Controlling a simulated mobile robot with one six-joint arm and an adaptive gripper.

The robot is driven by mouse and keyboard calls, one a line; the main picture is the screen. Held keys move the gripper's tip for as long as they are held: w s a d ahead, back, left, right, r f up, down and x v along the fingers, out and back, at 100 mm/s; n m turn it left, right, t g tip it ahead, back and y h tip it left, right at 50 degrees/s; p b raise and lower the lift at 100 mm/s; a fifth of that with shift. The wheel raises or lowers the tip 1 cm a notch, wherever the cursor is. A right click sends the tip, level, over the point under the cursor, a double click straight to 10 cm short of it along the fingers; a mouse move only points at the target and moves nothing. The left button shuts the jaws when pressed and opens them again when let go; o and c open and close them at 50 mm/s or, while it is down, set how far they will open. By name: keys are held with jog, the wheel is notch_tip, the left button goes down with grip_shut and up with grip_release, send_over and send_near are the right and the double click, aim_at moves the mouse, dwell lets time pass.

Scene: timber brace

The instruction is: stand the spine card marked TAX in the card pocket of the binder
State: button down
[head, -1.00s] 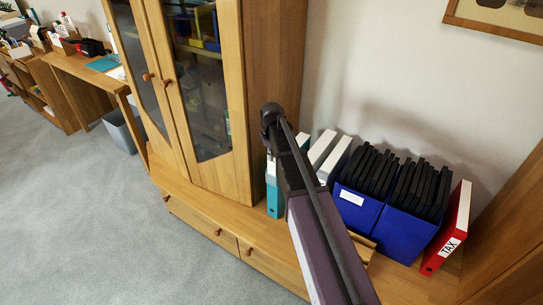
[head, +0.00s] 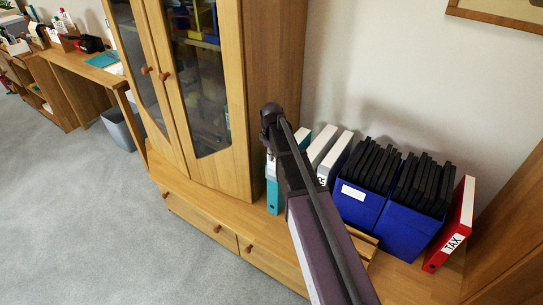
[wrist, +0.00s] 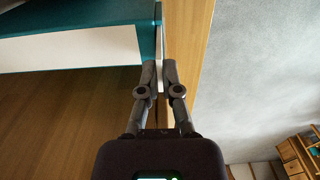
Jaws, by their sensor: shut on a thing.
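My gripper (wrist: 160,78) is in the wrist view, its fingers shut on a thin pale edge, apparently a card seen edge-on; no marking on it can be read. A teal binder (wrist: 100,18) with a white panel (wrist: 70,48) lies just beyond the fingertips, to their left. Whether the held thing touches it I cannot tell. In the head view a teal binder (head: 272,190) stands on the low cabinet, partly behind my arm. A red binder (head: 461,215) at the right has a white TAX label on its spine. My gripper is hidden in the head view.
White binders (head: 320,147) stand behind my arm. Blue boxes (head: 405,232) full of black folders stand between them and the red binder. A tall glass-doored cabinet (head: 270,60) rises at the left of the binders. The grey carpet (head: 90,220) in front is clear.

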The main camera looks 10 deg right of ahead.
jog(key=shift+f+b, duration=0.85)
jog(key=shift+f, duration=0.15)
jog(key=c, duration=0.7)
grip_release()
jog(key=o, duration=0.5)
jog(key=shift+c, duration=0.2)
jog(key=shift+r, duration=0.2)
